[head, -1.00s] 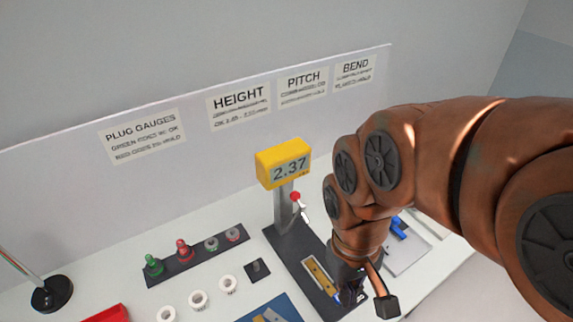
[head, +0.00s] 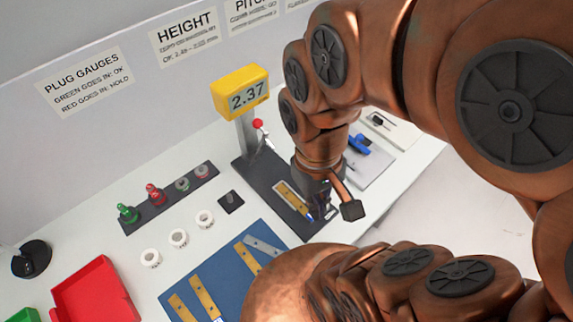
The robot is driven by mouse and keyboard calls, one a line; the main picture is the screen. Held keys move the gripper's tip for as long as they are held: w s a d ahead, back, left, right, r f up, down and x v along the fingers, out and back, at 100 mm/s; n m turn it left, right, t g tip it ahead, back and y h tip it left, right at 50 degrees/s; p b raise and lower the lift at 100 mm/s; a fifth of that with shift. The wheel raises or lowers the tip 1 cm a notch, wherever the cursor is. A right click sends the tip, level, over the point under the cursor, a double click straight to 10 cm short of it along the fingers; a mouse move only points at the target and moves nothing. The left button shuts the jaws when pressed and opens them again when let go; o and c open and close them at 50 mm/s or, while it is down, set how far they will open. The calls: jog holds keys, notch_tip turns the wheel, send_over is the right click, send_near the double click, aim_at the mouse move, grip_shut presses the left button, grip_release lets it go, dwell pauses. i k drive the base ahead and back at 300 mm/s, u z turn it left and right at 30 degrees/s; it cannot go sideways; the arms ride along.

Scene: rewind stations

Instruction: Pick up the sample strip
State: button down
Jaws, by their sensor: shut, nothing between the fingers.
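A brass-coloured strip (head: 292,196) lies on the dark base of the height gauge (head: 262,180). Several more strips lie on the blue mat (head: 215,268): two brass ones at its front left, and a brass one (head: 247,257) beside a grey one (head: 263,245) farther back. I cannot tell which one is the sample strip. My gripper (head: 321,212) points down at the right end of the strip on the gauge, shut and empty. My wrist partly hides its fingers, and I cannot tell whether they touch the strip.
The gauge's yellow display (head: 241,92) reads 2.37. Green and red plug gauges stand in a dark rack (head: 170,197), with white rings (head: 178,238) in front. A red tray (head: 95,292) is at the lower left. A blue-handled fixture (head: 358,145) stands right of my gripper.

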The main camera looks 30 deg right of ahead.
aim_at(281, 188)
jog(key=z, duration=0.8)
jog(key=k, duration=2)
jog(key=u, duration=1.35)
